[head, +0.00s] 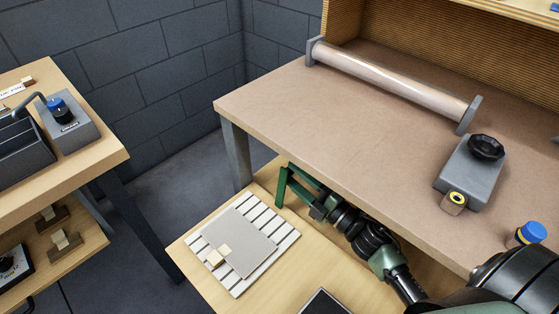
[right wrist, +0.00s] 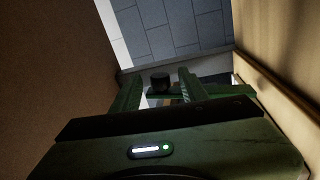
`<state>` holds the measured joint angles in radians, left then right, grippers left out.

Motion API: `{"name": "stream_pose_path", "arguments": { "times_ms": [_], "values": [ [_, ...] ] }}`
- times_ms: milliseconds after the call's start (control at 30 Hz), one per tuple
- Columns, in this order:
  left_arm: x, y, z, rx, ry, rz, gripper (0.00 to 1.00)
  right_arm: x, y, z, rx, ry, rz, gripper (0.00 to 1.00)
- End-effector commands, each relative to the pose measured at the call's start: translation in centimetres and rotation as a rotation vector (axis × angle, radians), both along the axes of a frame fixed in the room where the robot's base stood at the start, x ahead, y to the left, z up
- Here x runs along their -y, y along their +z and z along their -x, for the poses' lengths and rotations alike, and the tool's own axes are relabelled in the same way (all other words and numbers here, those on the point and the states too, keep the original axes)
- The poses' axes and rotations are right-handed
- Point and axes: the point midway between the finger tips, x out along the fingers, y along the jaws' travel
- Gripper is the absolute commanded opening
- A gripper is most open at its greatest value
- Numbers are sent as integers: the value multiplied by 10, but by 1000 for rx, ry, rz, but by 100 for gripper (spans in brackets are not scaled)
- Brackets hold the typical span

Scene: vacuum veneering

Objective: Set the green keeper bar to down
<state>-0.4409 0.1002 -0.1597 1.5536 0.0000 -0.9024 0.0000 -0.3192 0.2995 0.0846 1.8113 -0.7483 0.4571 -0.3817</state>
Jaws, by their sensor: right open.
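My right gripper (head: 294,183) reaches in under the front edge of the workbench, above the lower wooden shelf. Its green fingers are apart. In the right wrist view, a dark round knob (right wrist: 160,82) shows between the two open fingers. A dark greenish crosspiece (right wrist: 159,95) lies just below that knob; it may be the green keeper bar, but I cannot tell for sure, nor whether it is up or down. Whether the fingers touch the knob cannot be told. My left gripper is not in view.
The workbench top (head: 330,115) overhangs my right arm closely. A slatted white board (head: 215,275) with a grey sheet (head: 238,240) and small blocks lies on the lower shelf. A clear roller (head: 390,80) and a grey box with a black knob (head: 470,170) stand on the bench.

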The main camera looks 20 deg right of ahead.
Motion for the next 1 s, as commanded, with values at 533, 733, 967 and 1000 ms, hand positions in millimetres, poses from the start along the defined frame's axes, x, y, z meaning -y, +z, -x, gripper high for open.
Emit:
{"name": "stream_pose_path", "arguments": {
  "times_ms": [533,733,967,1000],
  "values": [
    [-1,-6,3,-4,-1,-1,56,-19,8,-46,-1,0,-1,44],
    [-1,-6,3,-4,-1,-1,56,-19,8,-46,-1,0,-1,24],
    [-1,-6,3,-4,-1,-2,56,-19,8,-46,-1,0,-1,0],
    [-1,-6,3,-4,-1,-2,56,-19,7,-46,-1,0,-1,0]
  ]
}}
